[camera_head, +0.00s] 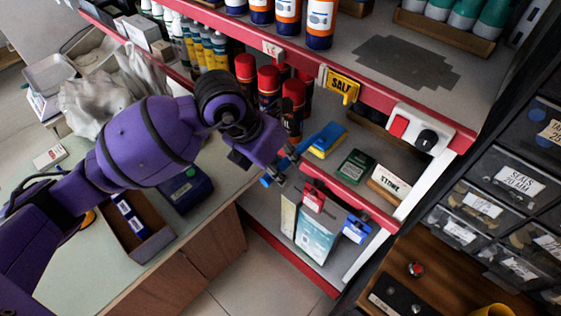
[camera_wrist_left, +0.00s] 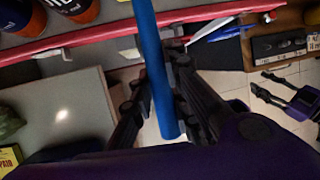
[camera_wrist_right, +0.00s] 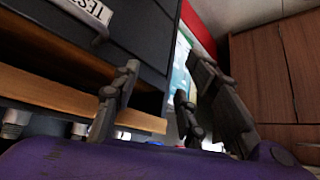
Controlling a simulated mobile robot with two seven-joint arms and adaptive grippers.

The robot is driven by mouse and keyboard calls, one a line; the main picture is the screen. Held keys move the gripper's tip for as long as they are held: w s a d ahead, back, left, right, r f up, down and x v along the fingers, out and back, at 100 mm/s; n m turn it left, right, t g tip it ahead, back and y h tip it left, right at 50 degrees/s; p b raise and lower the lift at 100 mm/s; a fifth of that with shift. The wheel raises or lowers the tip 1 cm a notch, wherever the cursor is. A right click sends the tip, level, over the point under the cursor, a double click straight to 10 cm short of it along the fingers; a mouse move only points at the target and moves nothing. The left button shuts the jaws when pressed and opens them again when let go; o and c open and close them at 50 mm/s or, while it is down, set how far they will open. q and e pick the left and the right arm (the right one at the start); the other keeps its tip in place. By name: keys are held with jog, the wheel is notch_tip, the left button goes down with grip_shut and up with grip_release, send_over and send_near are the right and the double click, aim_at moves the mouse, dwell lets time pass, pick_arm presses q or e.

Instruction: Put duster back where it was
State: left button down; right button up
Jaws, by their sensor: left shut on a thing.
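My left gripper (camera_head: 279,164) is in front of the middle shelf, shut on the blue handle of the duster (camera_head: 267,181). In the left wrist view the duster (camera_wrist_left: 158,70) is a straight blue rod between the fingers of the left gripper (camera_wrist_left: 160,82); its upper end runs out of the picture. I cannot tell its head clearly in the head view. My right gripper (camera_wrist_right: 163,75) is open and empty beside dark drawers in the right wrist view.
Red-capped cans (camera_head: 268,85) stand on the shelf behind the gripper. A blue-and-yellow item (camera_head: 326,141) and a green box (camera_head: 356,166) lie to the right. Red shelf edges (camera_head: 400,105) run above and below. A counter (camera_head: 215,200) with an open box (camera_head: 150,238) is at left.

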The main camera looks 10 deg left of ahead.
pick_arm(q)
jog(key=shift+s+d+r, duration=0.1)
jog(key=shift+d, duration=0.05)
jog(key=c, duration=1.7)
grip_release()
jog(key=shift+o, duration=0.2)
jog(key=v, duration=1.2)
